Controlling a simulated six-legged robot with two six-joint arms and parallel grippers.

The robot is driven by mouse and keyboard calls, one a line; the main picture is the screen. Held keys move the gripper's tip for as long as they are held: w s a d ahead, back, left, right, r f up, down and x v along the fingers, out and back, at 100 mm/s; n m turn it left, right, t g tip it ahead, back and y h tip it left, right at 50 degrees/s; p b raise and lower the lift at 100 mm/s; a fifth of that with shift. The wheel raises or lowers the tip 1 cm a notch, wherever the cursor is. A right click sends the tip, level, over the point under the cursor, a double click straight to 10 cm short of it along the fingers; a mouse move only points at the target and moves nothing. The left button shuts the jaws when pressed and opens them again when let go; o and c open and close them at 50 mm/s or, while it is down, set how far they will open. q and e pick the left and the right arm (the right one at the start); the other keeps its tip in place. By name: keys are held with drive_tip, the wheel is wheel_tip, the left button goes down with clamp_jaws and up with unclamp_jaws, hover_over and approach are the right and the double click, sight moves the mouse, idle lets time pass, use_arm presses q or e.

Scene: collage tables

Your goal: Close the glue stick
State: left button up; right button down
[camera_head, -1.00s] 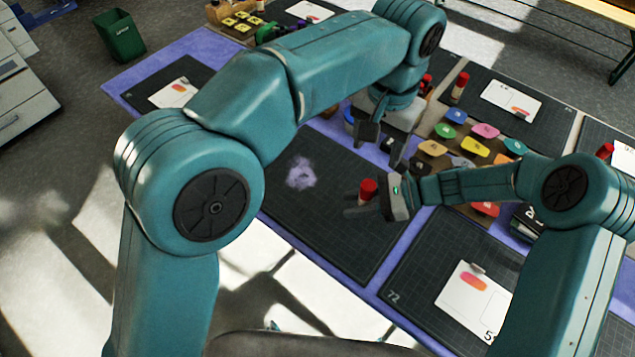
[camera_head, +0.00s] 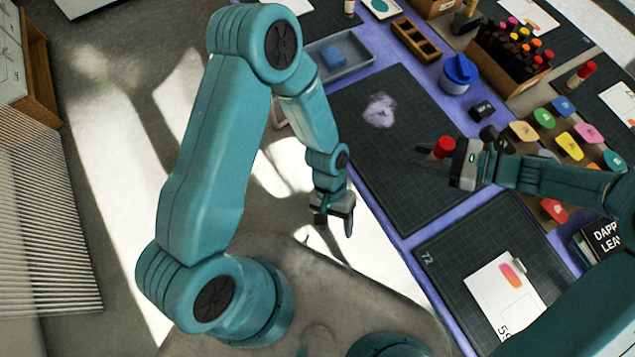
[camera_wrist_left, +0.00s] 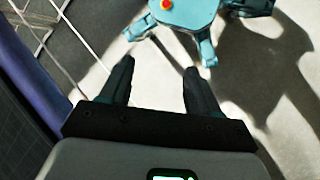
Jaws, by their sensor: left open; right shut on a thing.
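The glue stick (camera_head: 443,147) shows as a red cylindrical end between the fingers of my right gripper (camera_head: 432,150), above the right edge of the dark cutting mat. The fingers hide the rest of it, so I cannot tell whether the red part is a cap fully seated. My left gripper (camera_head: 334,223) is open and empty, off the table's front edge and well left of the glue stick. In the left wrist view its two fingers (camera_wrist_left: 157,80) stand apart with only floor between them.
The dark mat (camera_head: 400,185) is bare except for a pale purple smear (camera_head: 380,110). A blue-lidded pot (camera_head: 458,73), a grey tray (camera_head: 355,62) and a marker box (camera_head: 515,85) stand beyond. Another red-capped stick (camera_head: 582,75) stands at the right.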

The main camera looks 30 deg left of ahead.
drive_tip(key=shift+s+d, duration=0.1)
use_arm(q)
drive_tip(key=a+t, duration=0.1)
drive_tip(key=a+f+n+t, duration=0.1)
drive_tip(key=a+t, duration=0.2)
drive_tip(key=shift+s+a+f, duration=0.25)
drive_tip(key=shift+s+f, duration=0.05)
drive_tip(key=shift+f, duration=0.1)
use_arm(e)
drive_tip(key=shift+m+t, duration=0.3)
drive_tip(key=shift+t, duration=0.1)
